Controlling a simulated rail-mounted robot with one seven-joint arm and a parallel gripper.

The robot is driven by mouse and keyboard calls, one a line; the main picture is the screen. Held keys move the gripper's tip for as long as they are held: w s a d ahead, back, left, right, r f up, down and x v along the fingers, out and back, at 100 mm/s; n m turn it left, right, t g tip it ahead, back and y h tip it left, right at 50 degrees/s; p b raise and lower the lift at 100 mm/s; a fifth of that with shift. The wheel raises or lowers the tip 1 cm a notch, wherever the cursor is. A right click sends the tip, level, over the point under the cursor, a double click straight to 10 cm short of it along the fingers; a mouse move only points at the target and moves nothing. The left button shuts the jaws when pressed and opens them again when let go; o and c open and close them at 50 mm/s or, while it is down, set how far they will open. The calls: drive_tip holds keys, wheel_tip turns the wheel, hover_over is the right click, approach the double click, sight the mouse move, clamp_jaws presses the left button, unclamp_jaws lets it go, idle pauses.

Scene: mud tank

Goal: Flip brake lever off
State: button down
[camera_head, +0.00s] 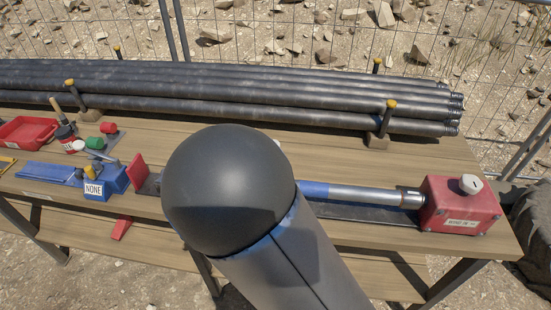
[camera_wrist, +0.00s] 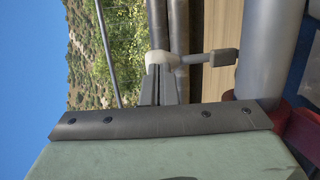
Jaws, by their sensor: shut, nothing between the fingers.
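In the wrist view, my gripper (camera_wrist: 153,82) is shut, with its two dark fingers close together. Their tips are at or against the pale rounded end of a small grey lever-like part (camera_wrist: 192,59). A short stem runs from that end to a dark block at the right. I cannot tell whether the fingers touch it, or whether it is the brake lever. In the head view, my arm's dark rounded link fills the middle and hides my gripper. A red box (camera_head: 455,208) with a white knob (camera_head: 470,184) and a small label stands at the table's right end.
A blue and silver pipe (camera_head: 360,195) runs into the red box. Long dark pipes (camera_head: 240,92) lie along the back of the wooden table (camera_head: 480,235). At left are a blue block marked NONE (camera_head: 97,187) and a red tray (camera_head: 25,132). A wire fence stands behind.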

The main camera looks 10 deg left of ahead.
drive_tip(key=shift+w+r+g, duration=0.25)
drive_tip(key=shift+w+g, duration=0.45)
drive_tip(key=shift+w, duration=0.05)
drive_tip(key=b+v, duration=0.2)
drive_tip(key=v, duration=1.2)
drive_tip(key=shift+d, duration=0.1)
